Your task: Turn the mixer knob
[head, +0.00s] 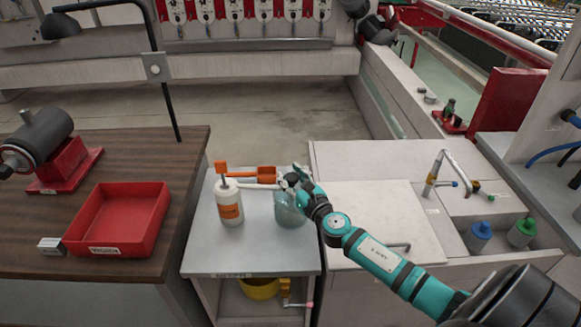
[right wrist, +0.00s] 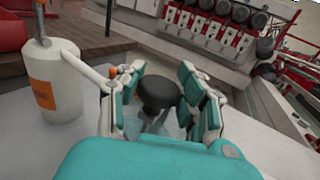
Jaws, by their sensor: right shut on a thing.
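My right gripper (head: 293,182) reaches in from the right over the small grey cabinet (head: 205,250). It is at the top of a clear bluish container (head: 290,212). In the right wrist view, the teal-padded fingers of the right gripper (right wrist: 165,100) stand on both sides of a round black knob (right wrist: 158,88) and are shut on it. Clear material shows below the knob. In the head view the gripper hides the knob. My left gripper is in neither view.
A white bottle with an orange label (head: 229,205) and an orange scoop (head: 250,175) are left of the container. A red tray (head: 118,220) lies on the wooden bench. A sink with a tap (head: 432,185) and bottles is at right.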

